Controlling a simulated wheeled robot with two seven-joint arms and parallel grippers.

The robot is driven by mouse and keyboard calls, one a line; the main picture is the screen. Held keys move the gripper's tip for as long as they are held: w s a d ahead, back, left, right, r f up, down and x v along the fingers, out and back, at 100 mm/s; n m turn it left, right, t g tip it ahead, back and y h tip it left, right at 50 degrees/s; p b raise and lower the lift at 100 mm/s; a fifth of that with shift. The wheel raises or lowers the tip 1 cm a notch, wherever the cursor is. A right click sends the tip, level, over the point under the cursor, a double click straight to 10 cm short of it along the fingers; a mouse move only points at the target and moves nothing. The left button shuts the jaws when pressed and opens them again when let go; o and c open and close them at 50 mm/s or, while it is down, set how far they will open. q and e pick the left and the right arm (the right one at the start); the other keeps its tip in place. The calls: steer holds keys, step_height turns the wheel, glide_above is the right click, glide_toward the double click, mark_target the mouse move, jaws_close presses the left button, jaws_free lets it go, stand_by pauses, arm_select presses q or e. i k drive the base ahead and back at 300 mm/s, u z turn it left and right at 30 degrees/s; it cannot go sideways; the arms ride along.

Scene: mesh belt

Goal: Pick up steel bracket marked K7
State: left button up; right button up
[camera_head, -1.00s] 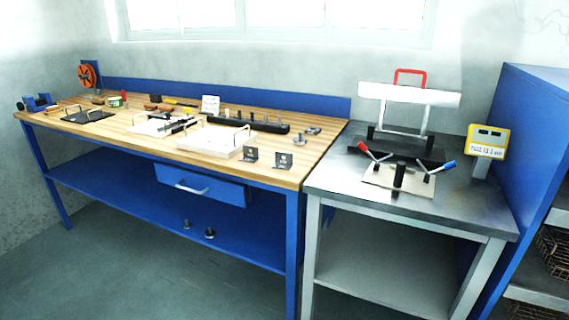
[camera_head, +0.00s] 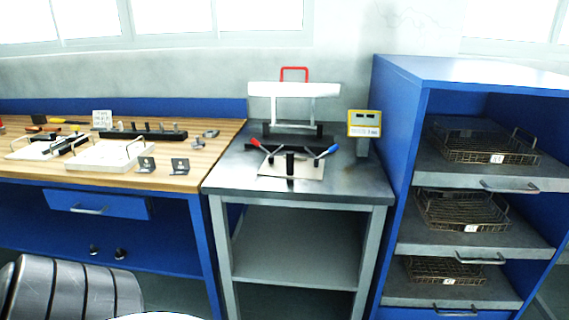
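Two small dark angle brackets stand near the front right corner of the wooden bench, a left bracket (camera_head: 146,164) and a right bracket (camera_head: 180,165). Each has a small light mark on its upright face, too small to read, so I cannot tell which one is K7. Neither of my grippers is in view.
The wooden bench (camera_head: 217,150) also holds white trays, a black block with pegs and a small sign. A steel table (camera_head: 355,186) carries a clamp fixture (camera_head: 290,165) and a yellow display (camera_head: 364,123). A blue rack (camera_head: 398,130) with wire baskets stands at right.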

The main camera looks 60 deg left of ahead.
mark_target(184, 169)
steer(key=z, duration=1.8)
steer(key=k, duration=2.95)
steer(key=u, duration=0.4)
